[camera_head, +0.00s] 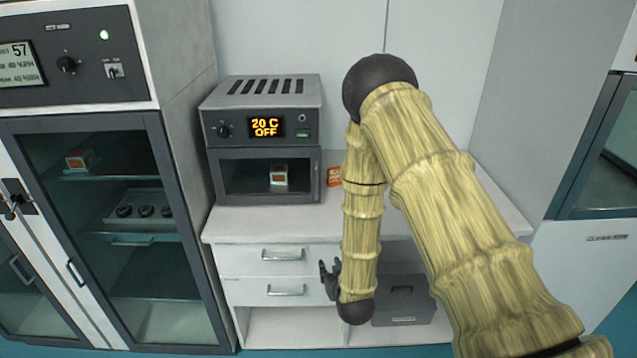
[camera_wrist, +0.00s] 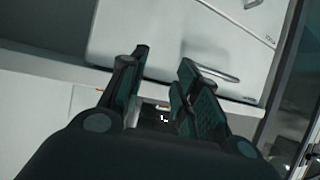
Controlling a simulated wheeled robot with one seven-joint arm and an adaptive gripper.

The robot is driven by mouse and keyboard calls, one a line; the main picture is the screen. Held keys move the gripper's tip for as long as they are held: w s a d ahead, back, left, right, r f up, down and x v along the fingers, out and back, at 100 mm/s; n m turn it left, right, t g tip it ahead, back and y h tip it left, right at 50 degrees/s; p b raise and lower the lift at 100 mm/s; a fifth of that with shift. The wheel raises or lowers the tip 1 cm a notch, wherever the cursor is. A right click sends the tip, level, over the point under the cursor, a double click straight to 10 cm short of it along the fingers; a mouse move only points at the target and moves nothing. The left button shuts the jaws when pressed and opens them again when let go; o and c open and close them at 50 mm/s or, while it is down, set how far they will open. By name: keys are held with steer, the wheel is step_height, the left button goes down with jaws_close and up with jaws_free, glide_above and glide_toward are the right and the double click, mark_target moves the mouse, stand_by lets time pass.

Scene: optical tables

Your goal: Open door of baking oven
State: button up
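The baking oven (camera_head: 262,112) is a small grey box on the white counter, with an orange display reading "20 C OFF". Its dark glass door (camera_head: 240,177) looks shut, and a small orange and white box (camera_head: 279,175) shows through the glass. My gripper (camera_head: 327,280) hangs below the counter top, in front of the drawers, right of their handles and well below the oven door. In the wrist view my gripper (camera_wrist: 163,60) has its two dark fingers apart with nothing seen between them. The oven is not clearly recognisable in the wrist view.
A tall glass-door cabinet (camera_head: 155,200) stands left of the counter (camera_head: 270,222). Drawers with metal handles (camera_head: 285,255) are below the oven. An orange item (camera_head: 334,176) lies right of the oven. A grey box (camera_head: 405,300) sits under the counter. A pale panel with a handle (camera_wrist: 215,74) fills the wrist view's top.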

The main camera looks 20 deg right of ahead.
mark_target(317, 186)
steer(key=w+d+r+t+h, duration=0.1)
steer(key=w+r+t, duration=0.2)
steer(key=w+r, duration=0.4)
steer(key=w+r+t, duration=0.2)
steer(key=w+r, duration=0.2)
steer(key=r, duration=0.5)
steer(key=w+p, duration=0.1)
steer(key=w, duration=0.2)
steer(key=w+p, duration=0.2)
steer(key=w, duration=0.2)
steer(key=w+d+p, duration=0.1)
steer(key=w, duration=0.2)
steer(key=shift+w+f, duration=0.2)
steer(key=shift+w, duration=0.15)
jaws_close()
